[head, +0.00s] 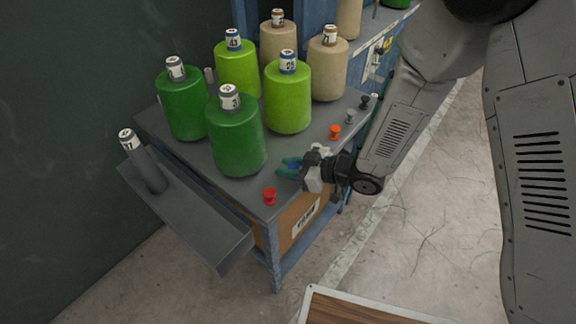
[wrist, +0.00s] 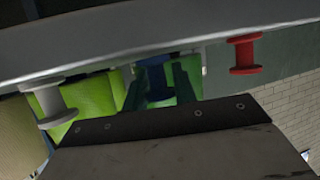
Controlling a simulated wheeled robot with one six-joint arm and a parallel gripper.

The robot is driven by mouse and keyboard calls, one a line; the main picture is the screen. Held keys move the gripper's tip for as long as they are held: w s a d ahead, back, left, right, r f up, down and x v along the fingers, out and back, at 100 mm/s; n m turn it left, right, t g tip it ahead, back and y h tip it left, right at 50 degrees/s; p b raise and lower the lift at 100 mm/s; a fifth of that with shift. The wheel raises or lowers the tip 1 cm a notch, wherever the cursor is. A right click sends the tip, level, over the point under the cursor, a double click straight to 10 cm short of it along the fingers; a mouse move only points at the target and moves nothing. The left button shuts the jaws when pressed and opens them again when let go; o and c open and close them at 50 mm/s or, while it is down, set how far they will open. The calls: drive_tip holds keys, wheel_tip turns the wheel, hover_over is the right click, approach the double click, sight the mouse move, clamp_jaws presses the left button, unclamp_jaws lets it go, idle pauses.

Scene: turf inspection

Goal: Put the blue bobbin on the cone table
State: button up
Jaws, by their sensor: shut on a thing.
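The cone table (head: 190,152) is a grey-topped stand with a blue frame, carrying green and beige cones. My gripper (head: 288,168) is at its front right edge, over the tabletop, between a red bobbin (head: 269,196) and an orange bobbin (head: 334,131). In the wrist view, the blue bobbin (wrist: 155,78) sits between the green fingers of my gripper (wrist: 158,88), which are shut on it. The bobbin is mostly hidden in the head view. I cannot tell whether it touches the tabletop.
A grey bobbin (head: 349,116) and a black bobbin (head: 364,102) stand farther along the edge. A dark green cone (head: 236,140) is just left of my gripper. A grey side tray (head: 195,218) holds a bare tube (head: 143,160). Floor (head: 420,190) is clear to the right.

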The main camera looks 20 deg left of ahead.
drive_tip(key=shift+f, duration=0.2)
drive_tip(key=o, duration=0.9)
drive_tip(key=shift+o, duration=0.2)
drive_tip(key=shift+r, duration=0.15)
drive_tip(key=shift+d+r, duration=0.15)
drive_tip(key=shift+d, duration=0.1)
drive_tip(key=v, duration=1.1)
drive_tip(key=shift+d, duration=0.2)
drive_tip(key=shift+r, duration=0.1)
